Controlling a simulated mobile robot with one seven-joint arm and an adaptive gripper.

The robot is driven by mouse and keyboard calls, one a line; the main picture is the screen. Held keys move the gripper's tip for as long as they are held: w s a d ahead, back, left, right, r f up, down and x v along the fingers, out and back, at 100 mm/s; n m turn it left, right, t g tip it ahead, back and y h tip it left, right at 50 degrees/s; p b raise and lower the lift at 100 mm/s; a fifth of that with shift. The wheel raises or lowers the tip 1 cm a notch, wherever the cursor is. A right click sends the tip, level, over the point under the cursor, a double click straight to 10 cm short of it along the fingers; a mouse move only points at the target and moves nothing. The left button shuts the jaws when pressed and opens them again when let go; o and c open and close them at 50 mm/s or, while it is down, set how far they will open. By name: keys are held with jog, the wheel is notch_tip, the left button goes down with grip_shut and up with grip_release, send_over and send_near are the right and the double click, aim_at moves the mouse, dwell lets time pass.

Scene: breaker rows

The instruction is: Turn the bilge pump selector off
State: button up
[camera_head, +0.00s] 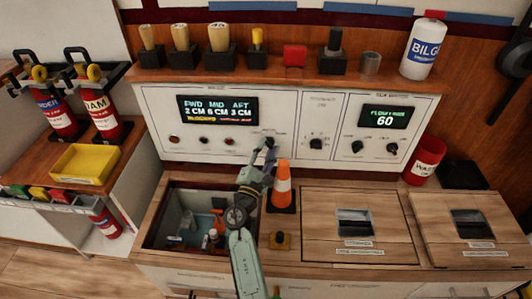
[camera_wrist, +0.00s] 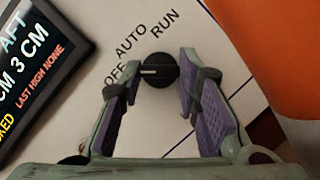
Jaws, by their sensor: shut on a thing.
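The bilge pump selector is a round black knob (camera_wrist: 158,71) on the white panel, with OFF, AUTO and RUN printed around it. Its white pointer mark lies to the left in the wrist view, toward the word OFF. My gripper (camera_wrist: 162,82) has its purple-padded fingers on both sides of the knob and is shut on it. In the head view my gripper (camera_head: 268,150) is at the lower middle of the panel and hides most of the knob.
An orange cone (camera_head: 283,188) stands close right of my gripper. A lit display (camera_head: 218,109) is left of the selector. Other knobs (camera_head: 316,143) are to the right. An open bin (camera_head: 190,230) lies below, with a wooden lid (camera_head: 330,205) beside it.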

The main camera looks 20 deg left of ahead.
dwell(0.4)
jog(key=o, duration=1.2)
jog(key=shift+c, duration=0.2)
jog(key=v, duration=1.2)
